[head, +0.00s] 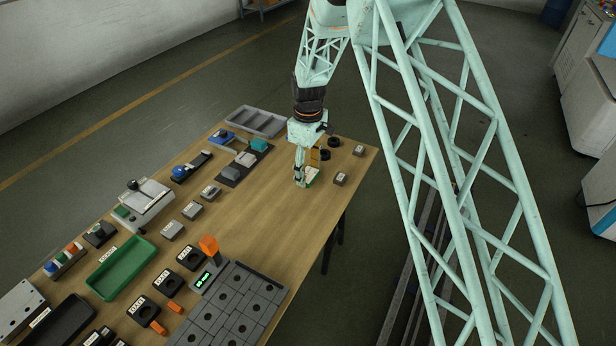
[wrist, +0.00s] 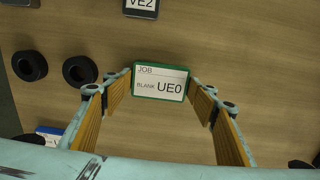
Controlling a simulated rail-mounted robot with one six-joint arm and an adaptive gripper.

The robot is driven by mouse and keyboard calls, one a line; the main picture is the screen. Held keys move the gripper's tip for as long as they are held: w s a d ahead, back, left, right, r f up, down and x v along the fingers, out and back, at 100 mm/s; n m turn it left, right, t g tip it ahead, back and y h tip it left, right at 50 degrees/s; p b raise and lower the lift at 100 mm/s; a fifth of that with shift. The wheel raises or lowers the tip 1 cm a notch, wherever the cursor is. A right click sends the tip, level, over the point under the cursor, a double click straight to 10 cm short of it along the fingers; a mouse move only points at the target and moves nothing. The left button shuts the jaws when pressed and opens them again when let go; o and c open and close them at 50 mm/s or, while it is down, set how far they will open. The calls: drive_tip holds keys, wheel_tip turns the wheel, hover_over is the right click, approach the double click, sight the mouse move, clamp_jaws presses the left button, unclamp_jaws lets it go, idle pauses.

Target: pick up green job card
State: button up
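The green job card (wrist: 160,83) has a green border and a white face reading "JOB BLANK UE0". In the wrist view it lies between the tips of my gripper (wrist: 161,88), its left and right edges very close to the two yellow pads. I cannot tell whether the pads press on it. In the head view my gripper (head: 308,176) points down at the right far part of the table, and the card (head: 312,175) shows partly behind the near finger. Whether the card is off the table is unclear.
Black rings (wrist: 80,70) lie to the left of the card in the wrist view. A grey block labelled VE2 (wrist: 141,8) lies beyond it. The wooden table (head: 262,212) is bare in front of my gripper. A green tray (head: 122,268) stands at the left.

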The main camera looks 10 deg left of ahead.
sight(308, 175)
drive_tip(key=c, duration=0.4)
drive_tip(key=shift+r, duration=0.1)
drive_tip(key=shift+r+p, duration=0.45)
drive_tip(key=shift+r, duration=1.15)
drive_tip(key=shift+s+r, duration=0.1)
drive_tip(key=shift+s, duration=0.05)
drive_tip(key=s+d, duration=0.2)
drive_tip(key=s, duration=0.2)
drive_tip(key=s+d+r+p, duration=0.1)
drive_tip(key=s+d, duration=0.1)
drive_tip(key=s, duration=0.3)
drive_tip(key=s+d, duration=0.2)
drive_tip(key=s, duration=0.3)
drive_tip(key=shift+s+d+r, duration=0.1)
drive_tip(key=shift+d+r, duration=0.1)
drive_tip(key=shift+d, duration=0.2)
